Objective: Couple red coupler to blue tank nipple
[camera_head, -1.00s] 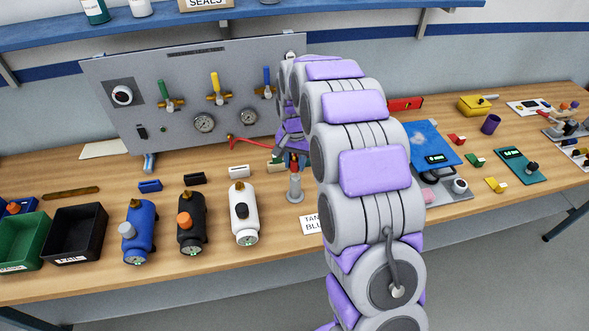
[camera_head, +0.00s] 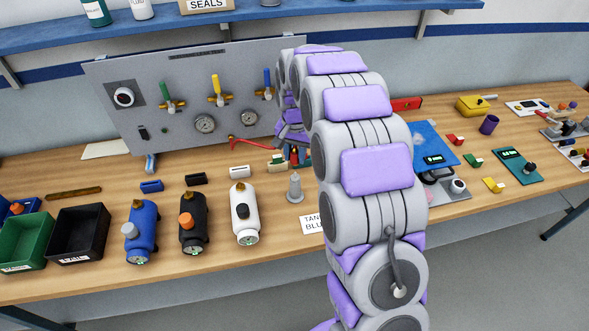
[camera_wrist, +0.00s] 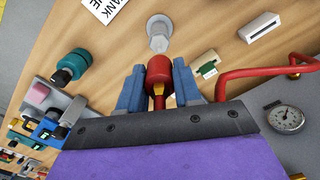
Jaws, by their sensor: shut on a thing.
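My gripper (camera_wrist: 158,88) is shut on the red coupler (camera_wrist: 159,68), with a blue finger on each side of it in the wrist view. In the head view my gripper (camera_head: 298,156) is partly hidden behind my arm, above the bench near the panel. The grey stand (camera_head: 295,187) is bare on top; in the wrist view the stand (camera_wrist: 159,30) lies just beyond the coupler. The blue tank (camera_head: 143,232) lies on the bench at left, with a brass nipple (camera_head: 137,205) at its far end and a grey knob on it.
A black tank (camera_head: 192,225) and a white tank (camera_head: 245,215) lie right of the blue one. A red hose (camera_wrist: 265,70) runs to the gauge panel (camera_head: 190,95). Green and black bins (camera_head: 80,232) stand at far left. A label card (camera_head: 313,223) lies near the stand.

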